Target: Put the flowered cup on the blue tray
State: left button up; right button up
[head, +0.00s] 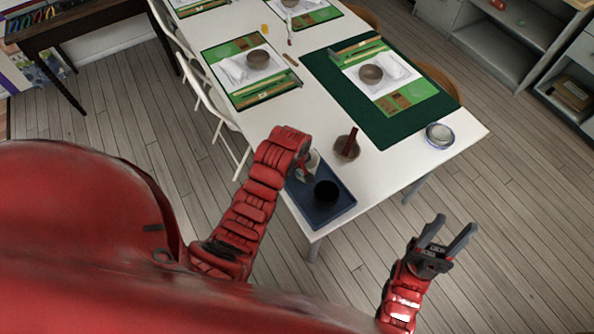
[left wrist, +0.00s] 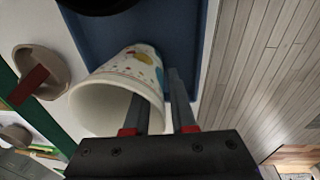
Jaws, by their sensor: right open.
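The flowered cup (left wrist: 138,66), white with coloured spots, lies over the blue tray (left wrist: 183,40) in the left wrist view, its mouth turned toward the camera. In the head view it shows as a small pale shape (head: 313,160) at the tray's (head: 322,216) far side, partly hidden by my left arm. My left gripper (left wrist: 160,95) has one finger inside the cup's mouth and one outside its wall. Whether the fingers press on the wall is unclear. Whether the cup touches the tray is also unclear. My right gripper (head: 447,233) is open and empty, off the table's right side.
A black cup (head: 327,193) stands on the tray. A brown bowl with a red-brown block (head: 347,147) stands behind it. A white-and-blue dish (head: 439,135) sits near the right edge. Place settings on green mats (head: 322,72) cover the far table (head: 395,165).

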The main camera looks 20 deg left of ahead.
pick_arm(q)
jog(key=shift+o, duration=1)
